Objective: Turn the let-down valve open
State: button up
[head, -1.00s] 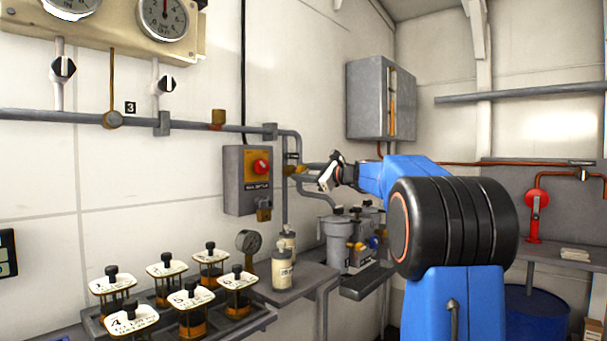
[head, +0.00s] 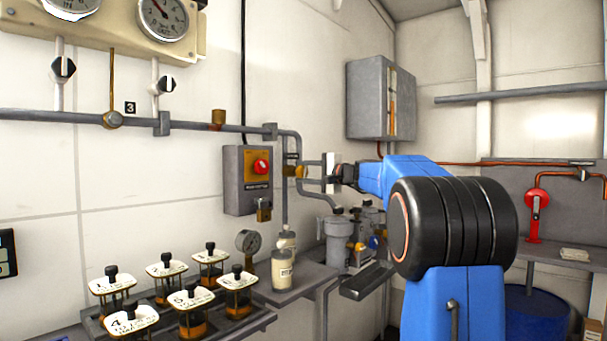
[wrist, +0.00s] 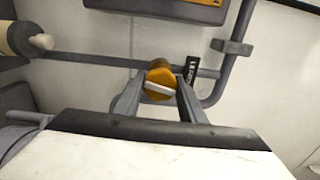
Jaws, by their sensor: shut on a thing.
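The let-down valve has a brass-orange knob (head: 299,171) on the grey pipe beside the switch box. In the wrist view the knob (wrist: 160,76) sits between my two grey fingers, with a pale bar across its face, tilted slightly. A black label (wrist: 191,70), partly legible, is just right of it. My gripper (head: 309,172) reaches the knob from the right and is shut on it; it also shows in the wrist view (wrist: 161,88). The fingers hide the knob's sides.
A grey switch box (head: 235,180) with a red knob is left of the valve. Grey filter housings (head: 339,240) stand below my gripper. A gauge (head: 161,16) is at the upper left. A tray (head: 262,319) of several white-topped samplers stands in front.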

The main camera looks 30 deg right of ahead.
jog(key=shift+f+n, duration=0.1)
jog(key=shift+n, duration=1)
jog(key=o, duration=1)
jog(key=shift+o, duration=0.2)
jog(key=shift+s, duration=0.1)
jog(key=v, duration=1.7)
jog(key=shift+s, duration=0.1)
